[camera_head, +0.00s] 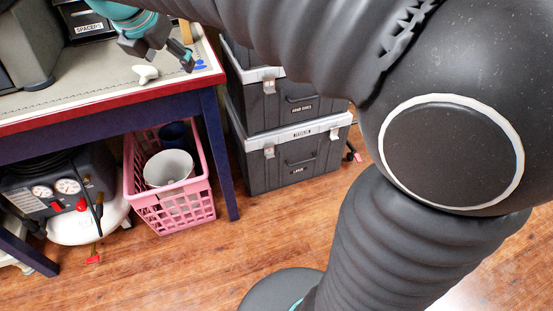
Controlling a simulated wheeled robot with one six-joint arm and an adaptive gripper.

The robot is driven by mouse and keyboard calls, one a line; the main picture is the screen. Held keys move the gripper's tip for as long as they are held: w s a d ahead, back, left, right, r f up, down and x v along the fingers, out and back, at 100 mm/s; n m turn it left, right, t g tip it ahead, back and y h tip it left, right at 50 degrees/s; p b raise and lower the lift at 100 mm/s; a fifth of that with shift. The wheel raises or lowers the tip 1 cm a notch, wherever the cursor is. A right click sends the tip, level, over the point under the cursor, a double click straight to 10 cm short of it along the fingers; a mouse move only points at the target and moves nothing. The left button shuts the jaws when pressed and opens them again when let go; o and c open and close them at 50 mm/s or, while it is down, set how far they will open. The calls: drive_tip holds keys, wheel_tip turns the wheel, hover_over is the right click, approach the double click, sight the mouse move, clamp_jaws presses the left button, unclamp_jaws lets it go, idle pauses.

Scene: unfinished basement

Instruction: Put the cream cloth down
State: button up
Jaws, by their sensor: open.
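A small crumpled cream-white thing, which looks like the cream cloth (145,74), lies on the grey mat of the workbench near its front edge. My gripper (168,60) is over the bench at the upper left, with its fingers apart and nothing seen between them. The cloth is just below and left of the fingertips. I cannot tell whether a finger touches it.
The workbench (110,98) has a red edge and blue legs. A blue item (200,65) lies at its right corner. Below are a pink crate (180,212) and a compressor (65,190). Stacked dark toolboxes (290,155) stand right of the bench. Wooden floor is clear in front.

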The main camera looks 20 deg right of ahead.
drive_tip(key=s+d+f+m+y, duration=0.1)
drive_tip(key=s+d+f+m, duration=0.3)
drive_tip(key=s+m, duration=0.3)
drive_tip(key=s+d+f+m, duration=0.4)
drive_tip(key=s+m, duration=0.4)
drive_tip(key=m, duration=0.3)
drive_tip(key=s+d+f+m+y, duration=0.1)
drive_tip(key=s+d+f+m, duration=0.4)
drive_tip(key=s+m, duration=0.3)
drive_tip(key=shift+f+m+y, duration=0.3)
drive_tip(key=shift+f+m, duration=0.45)
drive_tip(key=shift+m, duration=0.05)
